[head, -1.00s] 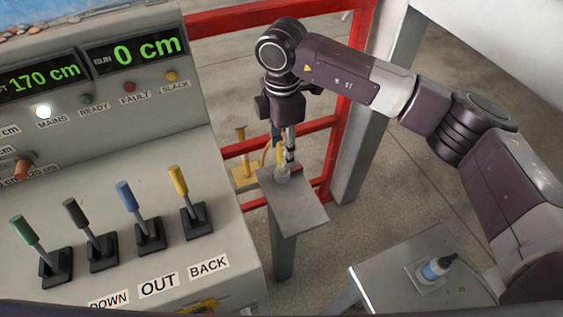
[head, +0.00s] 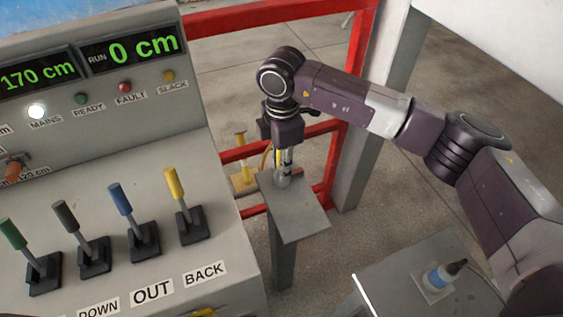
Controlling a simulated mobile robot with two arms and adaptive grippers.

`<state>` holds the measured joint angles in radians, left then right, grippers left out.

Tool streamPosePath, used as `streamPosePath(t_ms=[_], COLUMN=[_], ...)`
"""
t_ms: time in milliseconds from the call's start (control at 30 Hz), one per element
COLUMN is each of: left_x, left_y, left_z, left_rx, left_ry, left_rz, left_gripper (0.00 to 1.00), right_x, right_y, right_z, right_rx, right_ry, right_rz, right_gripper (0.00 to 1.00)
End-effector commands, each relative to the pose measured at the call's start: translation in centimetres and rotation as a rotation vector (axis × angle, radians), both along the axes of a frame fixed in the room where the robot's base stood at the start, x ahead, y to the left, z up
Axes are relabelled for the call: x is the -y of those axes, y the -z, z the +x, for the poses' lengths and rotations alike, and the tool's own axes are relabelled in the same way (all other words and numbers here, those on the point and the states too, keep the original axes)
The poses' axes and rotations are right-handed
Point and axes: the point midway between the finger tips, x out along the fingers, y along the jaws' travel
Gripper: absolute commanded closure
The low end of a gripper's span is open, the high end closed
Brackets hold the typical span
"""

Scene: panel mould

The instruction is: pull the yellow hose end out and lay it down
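The yellow hose end (head: 279,165) stands upright at a round grey socket (head: 282,182) on the small grey stand (head: 299,215). My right gripper (head: 286,165) points down over this socket, its fingers right at the yellow hose end. The fingers overlap it in the head view, so I cannot tell whether they are closed on it. A thin yellow hose (head: 266,157) shows behind, left of the gripper. My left gripper is out of view.
A grey control desk (head: 120,195) with several coloured levers fills the left. A red rail frame (head: 335,150) and grey post (head: 375,110) stand behind the stand. A lower grey table (head: 395,275) holds a blue-banded connector (head: 437,277) at bottom right.

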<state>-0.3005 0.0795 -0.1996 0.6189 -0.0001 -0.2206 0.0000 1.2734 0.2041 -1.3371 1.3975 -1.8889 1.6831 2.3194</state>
Motion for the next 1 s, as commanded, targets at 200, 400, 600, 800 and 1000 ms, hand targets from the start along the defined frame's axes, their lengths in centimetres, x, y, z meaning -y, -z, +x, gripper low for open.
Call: streamPosePath(t_ms=[200,400,600,800,1000], left_x=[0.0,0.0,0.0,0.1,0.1], left_y=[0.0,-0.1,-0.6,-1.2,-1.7], left_z=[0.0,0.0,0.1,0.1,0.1], left_rx=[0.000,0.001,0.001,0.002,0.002], left_ry=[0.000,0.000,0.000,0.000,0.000], left_rz=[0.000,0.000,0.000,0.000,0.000], left_gripper=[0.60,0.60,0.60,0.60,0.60], right_x=[0.0,0.0,0.0,0.0,0.0], right_y=[0.0,-0.2,-1.1,-2.1,-3.1], right_z=[0.0,0.0,0.0,0.0,0.0], right_rx=[0.000,0.001,0.001,0.001,0.001], right_ry=[0.000,0.000,0.000,0.000,0.000], right_rz=[0.000,0.000,0.002,0.002,0.000], right_gripper=[1.00,1.00,1.00,1.00,1.00])
